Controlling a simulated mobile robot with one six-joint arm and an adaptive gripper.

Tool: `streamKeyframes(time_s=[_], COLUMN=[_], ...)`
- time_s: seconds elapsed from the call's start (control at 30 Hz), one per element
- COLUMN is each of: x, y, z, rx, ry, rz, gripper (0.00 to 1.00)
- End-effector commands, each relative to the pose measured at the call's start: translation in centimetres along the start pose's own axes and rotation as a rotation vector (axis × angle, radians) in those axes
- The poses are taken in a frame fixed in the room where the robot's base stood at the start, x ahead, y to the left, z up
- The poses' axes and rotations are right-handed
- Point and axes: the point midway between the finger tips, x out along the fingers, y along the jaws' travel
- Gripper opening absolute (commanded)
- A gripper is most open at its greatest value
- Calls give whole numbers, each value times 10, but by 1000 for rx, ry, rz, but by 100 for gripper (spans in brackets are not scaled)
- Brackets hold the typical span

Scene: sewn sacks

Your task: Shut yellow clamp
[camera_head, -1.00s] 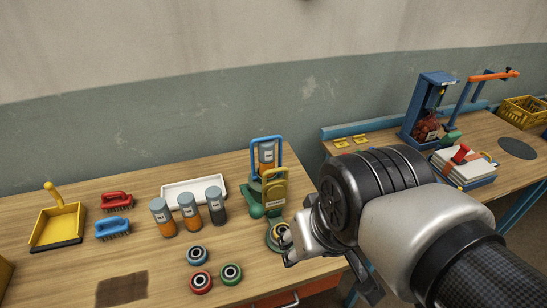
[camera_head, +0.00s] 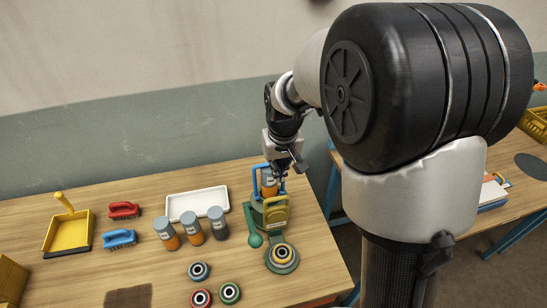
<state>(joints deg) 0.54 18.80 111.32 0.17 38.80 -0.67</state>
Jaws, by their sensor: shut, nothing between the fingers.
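The yellow clamp (camera_head: 275,212) is a flat yellow frame with a handle-like opening at its top. It stands on the green fixture (camera_head: 254,218) near the table's right edge and looks upright or slightly tilted. A blue clamp frame (camera_head: 259,166) stands just behind it around an orange and grey canister (camera_head: 268,184). My gripper (camera_head: 281,179) is shut and empty. It points down over the fixture, just above and behind the yellow clamp's top in the picture. It hides part of the blue frame. I cannot tell whether it touches either clamp.
A green lever (camera_head: 251,235) sticks out at the fixture's left, and a round green base with a yellow ring (camera_head: 282,258) is in front. My arm covers much of the right side.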

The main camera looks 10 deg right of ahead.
Motion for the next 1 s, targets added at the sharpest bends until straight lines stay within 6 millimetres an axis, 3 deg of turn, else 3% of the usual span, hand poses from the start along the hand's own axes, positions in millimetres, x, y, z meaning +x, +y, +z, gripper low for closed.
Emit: streamKeyframes(time_s=[0.2,0.4,1.0], x=[44,71,81], y=[0,0,0], z=[2,1,-1], rx=[0,0,0], ry=[-5,-3,4], rz=[0,0,0], gripper=[0,0,0])
